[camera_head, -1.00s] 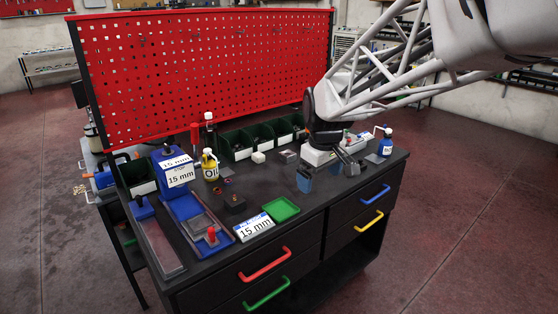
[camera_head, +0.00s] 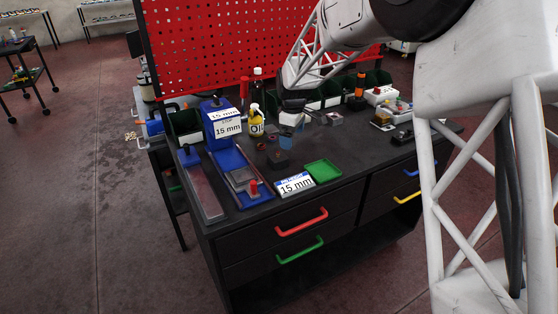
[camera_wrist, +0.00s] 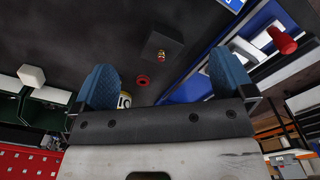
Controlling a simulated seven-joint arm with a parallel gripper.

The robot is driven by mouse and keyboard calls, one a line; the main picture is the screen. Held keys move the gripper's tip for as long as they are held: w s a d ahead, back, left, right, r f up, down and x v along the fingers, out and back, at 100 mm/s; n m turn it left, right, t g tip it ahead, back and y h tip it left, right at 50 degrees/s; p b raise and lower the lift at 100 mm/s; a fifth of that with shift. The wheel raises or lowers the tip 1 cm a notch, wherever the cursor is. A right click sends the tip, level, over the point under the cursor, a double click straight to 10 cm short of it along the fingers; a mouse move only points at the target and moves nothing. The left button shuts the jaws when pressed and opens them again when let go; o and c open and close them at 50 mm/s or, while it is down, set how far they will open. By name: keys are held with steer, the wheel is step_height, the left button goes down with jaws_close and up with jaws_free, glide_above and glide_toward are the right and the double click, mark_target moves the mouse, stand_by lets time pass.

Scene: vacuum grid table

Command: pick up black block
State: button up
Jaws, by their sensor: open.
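The black block (camera_head: 278,162) sits on the dark table, left of the green tray, in the head view. It also shows in the wrist view (camera_wrist: 165,40), upper middle, with a small brass-coloured piece (camera_wrist: 161,56) at its edge. My gripper (camera_wrist: 163,68) has two blue fingers spread wide apart with nothing between them. In the head view my gripper (camera_head: 290,136) hangs just behind and above the block; its fingers are small and partly hard to make out. The block lies beyond the fingertips in the wrist view, apart from them.
A red ring (camera_wrist: 143,81) lies near the block. A yellow oil bottle (camera_head: 256,122), a 15 mm box (camera_head: 222,124) and a blue tray (camera_head: 258,198) stand to the left. The green tray (camera_head: 323,171) and a 15 mm label (camera_head: 295,186) are at the front. A red pegboard (camera_head: 220,50) rises behind.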

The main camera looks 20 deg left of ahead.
steer(key=n, duration=0.2)
glide_above(278, 152)
steer(key=f, duration=0.4)
steer(key=shift+w, duration=0.2)
steer(key=shift+f, duration=1.3)
steer(key=shift+s+f, duration=0.15)
steer(key=shift+f, duration=2.45)
steer(key=c, duration=0.8)
